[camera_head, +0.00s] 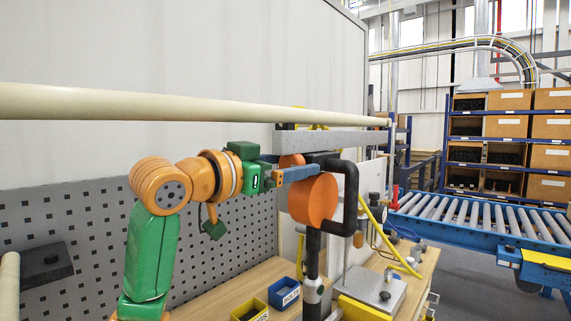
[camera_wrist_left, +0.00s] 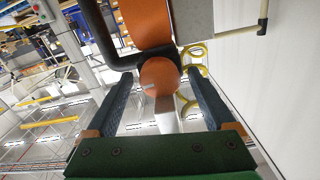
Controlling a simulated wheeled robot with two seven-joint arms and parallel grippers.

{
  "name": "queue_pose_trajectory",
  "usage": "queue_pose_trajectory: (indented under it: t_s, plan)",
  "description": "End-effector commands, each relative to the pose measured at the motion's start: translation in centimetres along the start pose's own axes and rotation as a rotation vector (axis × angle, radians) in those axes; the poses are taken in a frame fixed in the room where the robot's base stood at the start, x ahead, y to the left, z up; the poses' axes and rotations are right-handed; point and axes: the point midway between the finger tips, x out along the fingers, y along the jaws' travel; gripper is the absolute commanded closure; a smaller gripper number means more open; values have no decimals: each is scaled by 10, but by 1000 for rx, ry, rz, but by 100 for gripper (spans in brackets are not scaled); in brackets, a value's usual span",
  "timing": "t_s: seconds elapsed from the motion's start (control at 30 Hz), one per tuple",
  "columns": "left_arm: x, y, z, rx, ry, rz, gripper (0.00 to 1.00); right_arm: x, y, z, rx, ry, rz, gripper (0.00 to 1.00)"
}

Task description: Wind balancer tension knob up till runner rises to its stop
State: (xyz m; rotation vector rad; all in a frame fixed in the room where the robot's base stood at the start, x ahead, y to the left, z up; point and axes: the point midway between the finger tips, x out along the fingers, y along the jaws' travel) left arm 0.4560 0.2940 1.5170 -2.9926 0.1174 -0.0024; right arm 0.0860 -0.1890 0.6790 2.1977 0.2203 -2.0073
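The balancer has an orange drum (camera_head: 313,201) with a black bent bar (camera_head: 351,200) around its right side, beneath a grey beam (camera_head: 335,141). An orange round knob (camera_wrist_left: 160,76) faces the left wrist camera; in the head view an orange round part (camera_head: 291,160) shows behind my fingers. My left gripper (camera_head: 297,173) is beside the drum. In the left wrist view its two blue fingers (camera_wrist_left: 161,80) are apart, one on each side of the knob, with gaps visible. A dark vertical post (camera_head: 313,256) shows below the drum; I cannot tell whether it is the runner. My right gripper is out of view.
A cream rail (camera_head: 200,103) crosses above my left arm. A perforated panel (camera_head: 95,215) stands behind. Below are a wooden bench (camera_head: 262,276) with yellow (camera_head: 250,309) and blue bins (camera_head: 284,293). A yellow hose (camera_head: 385,247) hangs right; a roller conveyor (camera_head: 485,219) stands farther right.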

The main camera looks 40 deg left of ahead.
Motion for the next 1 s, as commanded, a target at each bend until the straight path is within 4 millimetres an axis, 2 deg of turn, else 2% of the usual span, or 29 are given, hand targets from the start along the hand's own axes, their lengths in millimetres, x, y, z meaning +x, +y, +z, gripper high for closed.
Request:
queue_pose_trajectory:
  t_s: [0.23,0.43,0.6,1.0]
  plan:
    - [-6,0,1,0,4,-1,12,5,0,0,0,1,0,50]
    - [-48,0,4,0,5,-2,12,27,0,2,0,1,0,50]
    - [-67,0,2,0,0,0,12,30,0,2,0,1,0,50]
    - [-68,0,1,0,-1,1,12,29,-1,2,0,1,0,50]
